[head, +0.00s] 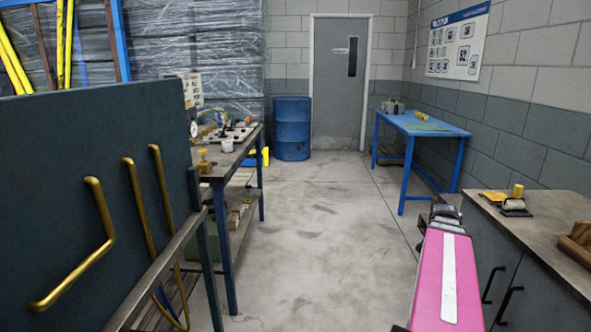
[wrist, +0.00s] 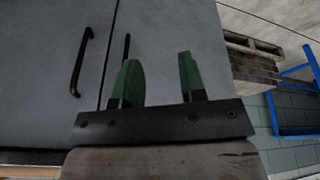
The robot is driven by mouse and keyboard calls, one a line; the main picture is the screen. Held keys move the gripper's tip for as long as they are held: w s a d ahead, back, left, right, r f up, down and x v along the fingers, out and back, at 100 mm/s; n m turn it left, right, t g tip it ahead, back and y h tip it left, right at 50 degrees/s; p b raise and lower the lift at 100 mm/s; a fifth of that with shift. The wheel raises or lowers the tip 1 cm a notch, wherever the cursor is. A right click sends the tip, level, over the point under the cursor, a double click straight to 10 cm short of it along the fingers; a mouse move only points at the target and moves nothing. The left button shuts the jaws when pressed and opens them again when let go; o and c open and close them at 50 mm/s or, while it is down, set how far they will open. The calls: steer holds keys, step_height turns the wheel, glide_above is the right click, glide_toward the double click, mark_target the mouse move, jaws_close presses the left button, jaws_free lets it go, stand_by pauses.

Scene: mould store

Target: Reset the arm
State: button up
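My pink arm reaches forward at the lower right of the head view. My gripper (head: 446,212) is at its far end, small and partly hidden there, in front of the grey cabinet (head: 520,285). In the wrist view my gripper (wrist: 158,58) shows two green fingers standing apart with nothing between them. Behind them are the cabinet's grey doors and a black handle (wrist: 82,62); the fingers appear clear of the doors.
A workbench (head: 236,160) with tools and a dark panel (head: 70,150) with brass rods stand at left. A blue table (head: 425,125), blue drum (head: 292,128) and grey door (head: 340,80) are farther back. The middle floor (head: 310,230) is clear. Stacked pallets (wrist: 252,60) show in the wrist view.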

steer(key=a+f+n+y, duration=0.1)
steer(key=a+f+n, duration=0.3)
steer(key=a, duration=0.8)
steer(key=a+f+n+y, duration=0.1)
steer(key=a+f+n, duration=0.3)
steer(key=a, duration=0.9)
steer(key=a+f+n+y, duration=0.1)
steer(key=a+f+n, duration=0.2)
steer(key=a, duration=1)
steer(key=n, duration=0.3)
steer(key=shift+w+f, duration=0.2)
steer(key=shift+f, duration=0.2)
steer(key=shift+d, duration=0.1)
